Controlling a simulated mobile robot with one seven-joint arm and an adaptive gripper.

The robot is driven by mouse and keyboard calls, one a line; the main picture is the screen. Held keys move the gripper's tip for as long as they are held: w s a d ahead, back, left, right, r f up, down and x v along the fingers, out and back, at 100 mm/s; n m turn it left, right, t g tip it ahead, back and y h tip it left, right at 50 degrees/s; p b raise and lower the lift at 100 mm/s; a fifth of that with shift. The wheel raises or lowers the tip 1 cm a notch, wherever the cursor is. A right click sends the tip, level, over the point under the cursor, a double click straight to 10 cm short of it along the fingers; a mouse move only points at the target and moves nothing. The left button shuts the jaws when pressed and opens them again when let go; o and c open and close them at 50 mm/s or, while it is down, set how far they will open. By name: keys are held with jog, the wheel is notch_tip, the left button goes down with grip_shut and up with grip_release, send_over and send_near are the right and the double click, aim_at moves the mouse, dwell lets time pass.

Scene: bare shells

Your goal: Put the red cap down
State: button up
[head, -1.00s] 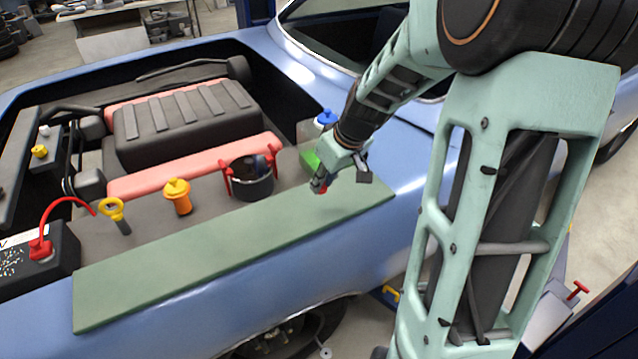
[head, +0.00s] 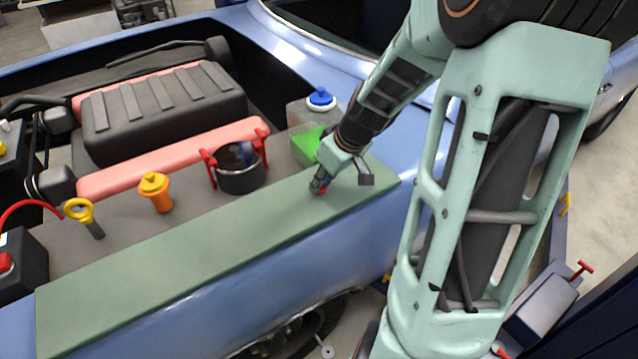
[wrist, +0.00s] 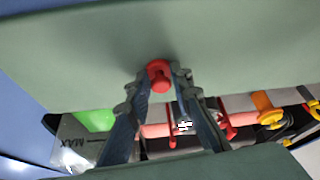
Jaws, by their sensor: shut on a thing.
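The red cap (wrist: 159,76) is between the fingertips of my gripper (wrist: 158,85) in the wrist view. My gripper is shut on it. In the head view my gripper (head: 318,184) points down over the right end of the long green mat (head: 200,245) on the car's fender. Only a small bit of the red cap (head: 323,190) shows there, mostly hidden by the fingers. The cap is very low over the mat; I cannot tell whether it touches.
Behind the mat stand a clear tank with a blue cap (head: 321,98) and green liquid (head: 308,146), a dark pot with red handles (head: 240,177), an orange plug (head: 155,192) and a yellow-ringed dipstick (head: 80,212). The mat left of my gripper is clear.

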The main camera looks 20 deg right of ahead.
jog(key=o, duration=0.8)
jog(key=shift+f, duration=0.1)
jog(key=shift+c, duration=0.2)
jog(key=shift+r, duration=0.25)
jog(key=v, duration=1.1)
jog(key=shift+s+r, duration=0.2)
jog(key=shift+r, duration=0.1)
